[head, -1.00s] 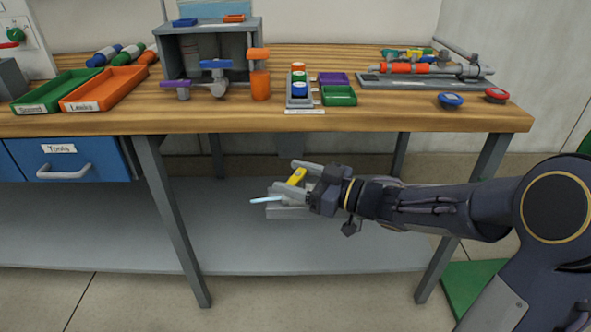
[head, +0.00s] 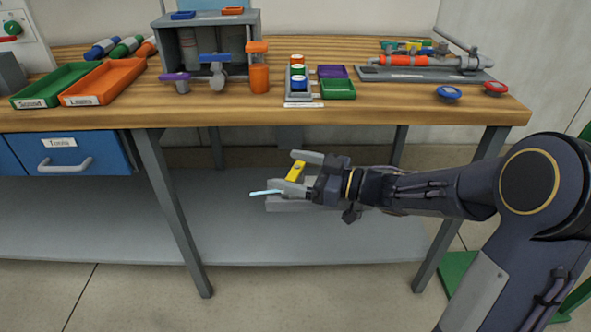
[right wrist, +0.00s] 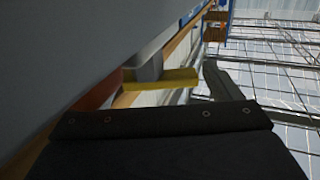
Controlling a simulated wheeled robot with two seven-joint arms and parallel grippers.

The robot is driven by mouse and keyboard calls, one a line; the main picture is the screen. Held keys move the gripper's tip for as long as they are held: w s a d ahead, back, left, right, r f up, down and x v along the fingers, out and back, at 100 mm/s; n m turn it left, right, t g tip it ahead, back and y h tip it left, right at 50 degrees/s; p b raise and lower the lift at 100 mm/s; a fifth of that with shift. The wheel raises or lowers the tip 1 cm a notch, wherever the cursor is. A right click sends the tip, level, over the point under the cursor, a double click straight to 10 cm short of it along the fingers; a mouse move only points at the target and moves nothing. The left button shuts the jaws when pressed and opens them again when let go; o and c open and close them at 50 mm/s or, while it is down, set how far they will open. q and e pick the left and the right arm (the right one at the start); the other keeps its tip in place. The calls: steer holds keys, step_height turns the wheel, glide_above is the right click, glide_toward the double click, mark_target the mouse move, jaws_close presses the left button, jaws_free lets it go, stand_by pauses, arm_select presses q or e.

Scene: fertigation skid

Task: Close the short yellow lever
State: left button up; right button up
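The short yellow lever (head: 295,171) shows below the bench top, beside my right gripper (head: 302,176). The gripper's two fingers stand apart, one above and one below the lever, and look open. I cannot tell whether either finger touches the lever. The right wrist view shows a yellow bar (right wrist: 162,80) beside a grey rounded part (right wrist: 150,67), close past the dark gripper body, with one dark finger (right wrist: 217,82) to its right. The lever's mount is partly hidden by the gripper. My left gripper is not in view.
A grey block (head: 287,204) and a thin light-blue piece (head: 266,192) are by the fingers. The wooden bench top (head: 400,110) overhangs above, with an orange valve (head: 258,75) and coloured trays on it. The lower shelf (head: 270,245) has free room.

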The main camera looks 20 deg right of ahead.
steer(key=p+v, duration=0.1)
steer(key=v, duration=0.5)
steer(key=shift+s+d+p, duration=0.15)
steer(key=shift+d+p, duration=0.15)
steer(key=shift+p, duration=0.05)
steer(key=shift+s+d, duration=0.4)
steer(key=shift+d, duration=0.05)
